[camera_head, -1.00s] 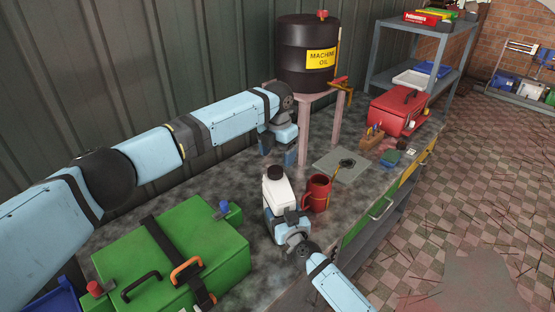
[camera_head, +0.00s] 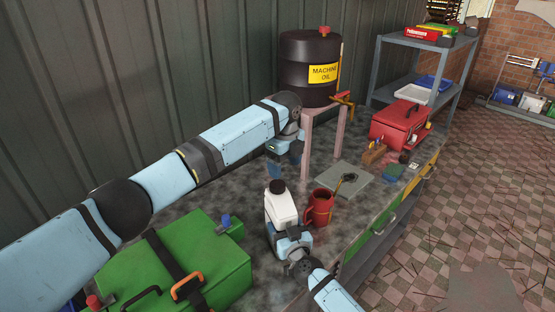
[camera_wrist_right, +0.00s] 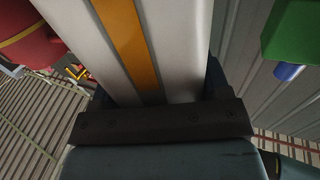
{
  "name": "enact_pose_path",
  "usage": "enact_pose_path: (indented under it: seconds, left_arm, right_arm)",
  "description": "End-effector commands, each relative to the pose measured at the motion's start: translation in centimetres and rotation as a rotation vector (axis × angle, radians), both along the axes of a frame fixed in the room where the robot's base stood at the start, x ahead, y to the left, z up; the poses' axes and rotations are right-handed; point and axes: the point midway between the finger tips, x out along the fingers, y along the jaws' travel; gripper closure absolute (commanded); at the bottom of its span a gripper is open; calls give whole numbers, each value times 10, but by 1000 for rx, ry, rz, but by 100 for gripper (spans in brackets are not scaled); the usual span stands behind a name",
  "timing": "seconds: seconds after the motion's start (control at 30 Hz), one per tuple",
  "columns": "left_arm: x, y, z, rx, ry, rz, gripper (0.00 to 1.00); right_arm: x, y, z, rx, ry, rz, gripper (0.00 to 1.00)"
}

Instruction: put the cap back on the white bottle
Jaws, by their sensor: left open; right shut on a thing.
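The white bottle (camera_head: 284,208) stands upright on the dark worktop, beside a red mug. A black cap (camera_head: 278,186) shows on top of its neck; I cannot tell how tightly it sits. My right gripper (camera_head: 286,230) is shut on the bottle's lower body from the front. The right wrist view shows the white bottle (camera_wrist_right: 180,40) with an orange stripe filling the space between the fingers. My left gripper (camera_head: 285,165) is open and empty, its fingers pointing down, just behind and above the cap. It appears apart from the cap.
The red mug (camera_head: 320,207) stands close to the bottle's right. A green toolbox (camera_head: 205,262) lies at front left. A grey plate (camera_head: 345,179) and a pink stand (camera_head: 306,145) bearing an oil drum (camera_head: 309,70) are behind. A red toolbox (camera_head: 398,127) is farther back.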

Motion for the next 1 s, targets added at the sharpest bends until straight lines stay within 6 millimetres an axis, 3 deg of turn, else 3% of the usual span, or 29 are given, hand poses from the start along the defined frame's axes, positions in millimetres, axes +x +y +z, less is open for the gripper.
enact_pose_path:
  seconds: [0.8, 1.0]
  left_arm:
    - [-3, 9, 14, -33, 13, 1973, 27]
    - [-3, 15, 15, -31, 14, 2397, 27]
  right_arm:
    - [0, 0, 0, 0, 0, 0, 96]
    - [0, 0, 0, 0, 0, 0, 96]
